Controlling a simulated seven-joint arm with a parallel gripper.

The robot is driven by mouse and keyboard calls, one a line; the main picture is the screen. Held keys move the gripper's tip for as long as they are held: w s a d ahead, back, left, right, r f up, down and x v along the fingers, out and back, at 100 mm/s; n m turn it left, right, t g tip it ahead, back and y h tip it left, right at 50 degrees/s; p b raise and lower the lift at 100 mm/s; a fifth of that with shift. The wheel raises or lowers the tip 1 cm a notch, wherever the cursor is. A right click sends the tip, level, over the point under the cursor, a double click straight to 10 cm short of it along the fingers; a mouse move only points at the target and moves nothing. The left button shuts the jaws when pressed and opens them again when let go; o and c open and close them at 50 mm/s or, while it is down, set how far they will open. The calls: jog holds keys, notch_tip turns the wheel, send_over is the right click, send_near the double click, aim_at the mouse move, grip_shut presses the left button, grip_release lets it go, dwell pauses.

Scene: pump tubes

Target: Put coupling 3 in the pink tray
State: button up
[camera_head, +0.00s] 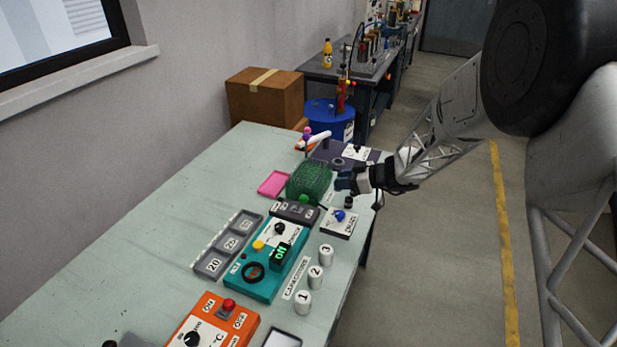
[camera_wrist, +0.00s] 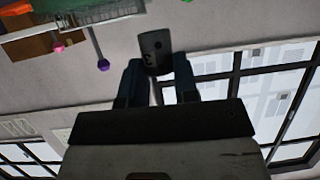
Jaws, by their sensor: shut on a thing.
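My gripper (camera_head: 345,181) is at the right side of the table, beside the green mesh-like block (camera_head: 309,181). The held piece is hard to make out in the head view. The pink tray (camera_head: 273,184) lies flat on the table, left of the green block, and looks empty. The green block stands between my gripper and the tray.
A teal device (camera_head: 262,276), a grey numbered tray (camera_head: 228,245), white numbered capacitors (camera_head: 316,277) and an orange device (camera_head: 213,325) stand nearer the camera. A dark box (camera_head: 330,150) and upright knobbed rods are behind. The table's left side is clear.

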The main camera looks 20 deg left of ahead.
jog(key=s+a+n+g, duration=0.2)
jog(key=s+a, duration=0.2)
jog(key=s, duration=0.1)
jog(key=shift+s+a+r+g, duration=0.25)
jog(key=shift+s+r+g, duration=0.1)
jog(key=shift+g, duration=0.05)
jog(key=shift+w, duration=0.1)
jog(key=shift+w+a+f, duration=0.2)
jog(key=shift+w+a, duration=1.1)
jog(key=shift+w, duration=0.65)
jog(key=shift+w+a+f, duration=0.25)
jog(key=shift+w+a, duration=1.1)
jog(key=shift+w, duration=0.6)
jog(key=shift+w+a+f, duration=0.2)
jog(key=shift+w+a, duration=1.1)
jog(key=shift+w, duration=0.65)
jog(key=shift+w+a+f, duration=0.1)
jog(key=shift+w+a, duration=0.35)
jog(key=shift+w, duration=0.2)
jog(key=shift+f, duration=1.55)
jog(key=shift+f, duration=0.2)
jog(key=o, duration=1)
jog(key=shift+c, duration=0.2)
